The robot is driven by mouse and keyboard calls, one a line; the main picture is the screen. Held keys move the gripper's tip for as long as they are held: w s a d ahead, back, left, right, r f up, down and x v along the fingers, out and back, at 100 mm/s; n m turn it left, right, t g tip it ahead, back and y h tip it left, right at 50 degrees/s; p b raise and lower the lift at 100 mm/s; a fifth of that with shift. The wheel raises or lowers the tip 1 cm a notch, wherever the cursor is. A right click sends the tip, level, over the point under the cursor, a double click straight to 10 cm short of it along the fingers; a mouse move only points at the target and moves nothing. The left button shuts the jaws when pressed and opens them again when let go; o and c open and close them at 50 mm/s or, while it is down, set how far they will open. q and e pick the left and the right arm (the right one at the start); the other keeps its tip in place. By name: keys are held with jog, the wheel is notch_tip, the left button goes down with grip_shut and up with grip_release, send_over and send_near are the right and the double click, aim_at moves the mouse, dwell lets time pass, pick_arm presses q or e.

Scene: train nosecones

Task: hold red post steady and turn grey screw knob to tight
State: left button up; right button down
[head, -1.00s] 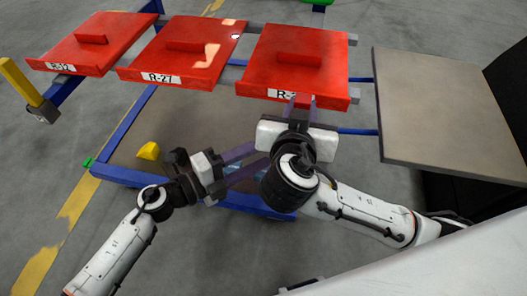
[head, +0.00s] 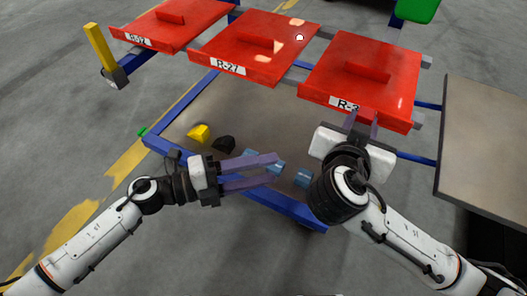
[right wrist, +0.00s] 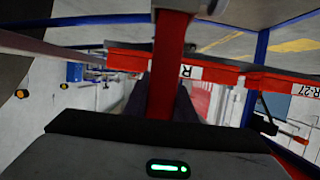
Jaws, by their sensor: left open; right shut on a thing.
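Three red panels stand in a row on a blue frame; the right one, labelled R-3 in part (head: 365,90), is in front of my right gripper (head: 362,122). In the right wrist view a red post (right wrist: 171,60) runs between the dark fingers of my right gripper (right wrist: 158,98), which is shut on it. The post is hidden behind the gripper in the head view. My left gripper (head: 276,168) is open and empty, its purple fingers pointing right above the frame's lower shelf, left of my right gripper. I cannot make out the grey screw knob.
The R-27 panel (head: 254,48) and R-12 panel (head: 172,22) are further left. Yellow (head: 198,132), black (head: 224,144) and blue (head: 303,179) pieces lie on the shelf. A yellow post (head: 99,48) stands far left. A grey-brown board (head: 485,150) is at right.

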jog(key=c, duration=1.4)
grip_release()
